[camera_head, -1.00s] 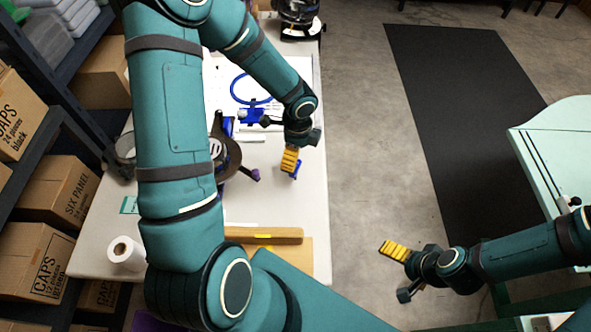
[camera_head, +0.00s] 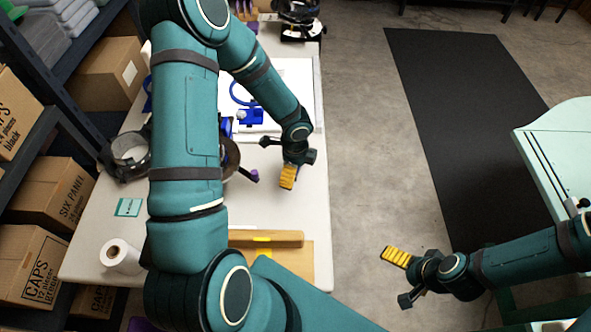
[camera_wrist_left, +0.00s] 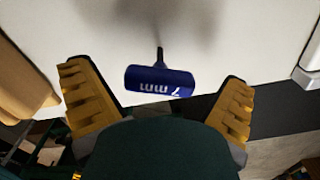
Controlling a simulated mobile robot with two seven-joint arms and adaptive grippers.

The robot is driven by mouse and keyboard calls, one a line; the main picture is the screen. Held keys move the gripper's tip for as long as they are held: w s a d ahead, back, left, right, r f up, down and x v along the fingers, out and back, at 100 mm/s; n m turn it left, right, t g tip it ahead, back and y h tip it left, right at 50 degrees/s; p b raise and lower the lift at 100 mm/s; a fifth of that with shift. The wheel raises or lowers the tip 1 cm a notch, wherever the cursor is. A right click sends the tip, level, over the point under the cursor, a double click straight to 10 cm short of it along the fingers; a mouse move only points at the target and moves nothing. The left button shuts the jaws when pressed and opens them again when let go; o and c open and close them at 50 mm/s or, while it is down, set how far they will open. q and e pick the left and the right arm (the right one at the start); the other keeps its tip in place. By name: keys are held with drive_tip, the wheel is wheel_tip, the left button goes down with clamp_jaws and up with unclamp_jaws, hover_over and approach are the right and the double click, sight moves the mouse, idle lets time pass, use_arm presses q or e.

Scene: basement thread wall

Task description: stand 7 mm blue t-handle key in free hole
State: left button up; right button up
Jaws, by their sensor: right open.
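The blue T-handle key (camera_wrist_left: 160,81), marked 7 mm, shows in the left wrist view between my left gripper's two yellow fingers. Its dark shaft points away toward the white surface, and there is a gap on each side of the handle. My left gripper (camera_head: 288,178) is open over the right part of the white table (camera_head: 300,215); its fingers also show in the wrist view (camera_wrist_left: 160,105). The key is hidden in the head view. My right gripper (camera_head: 397,257) is open and empty, right of the table above the floor. I cannot make out a free hole.
A blue item (camera_head: 250,115) lies farther back on the table. A dark round thing with a purple tip (camera_head: 252,176) is partly hidden by my left arm. Boxes (camera_head: 50,195) fill the left shelves.

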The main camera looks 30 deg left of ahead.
use_arm(q)
drive_tip(key=c, duration=1.2)
drive_tip(key=shift+r, duration=0.1)
